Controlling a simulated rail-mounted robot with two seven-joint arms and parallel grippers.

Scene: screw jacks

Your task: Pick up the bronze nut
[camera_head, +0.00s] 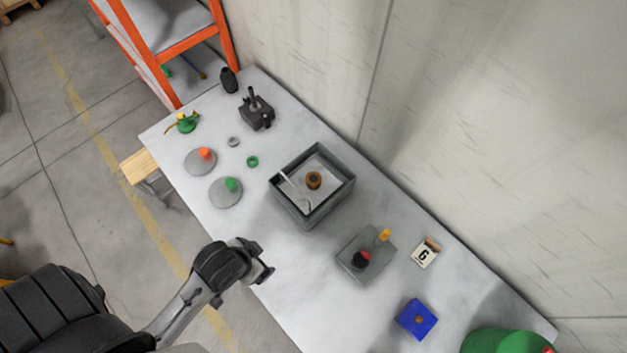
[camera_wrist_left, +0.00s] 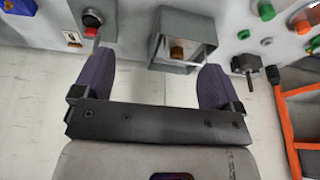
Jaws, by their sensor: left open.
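The bronze nut (camera_head: 314,180) is a small brown-orange ring-like piece inside an open grey box (camera_head: 312,217). It also shows in the left wrist view (camera_wrist_left: 177,53), inside the box near the top. My left gripper (camera_head: 264,262) is beside the front edge of the table, below and left of the box in the head view, apart from the nut. In the left wrist view its two dark fingers (camera_wrist_left: 155,72) are spread wide with nothing between them. My right gripper is not in view.
A thin grey strip (camera_head: 293,189) lies across the box's left side. Round discs (camera_head: 225,192) and a dark jack (camera_head: 256,112) are to the left.

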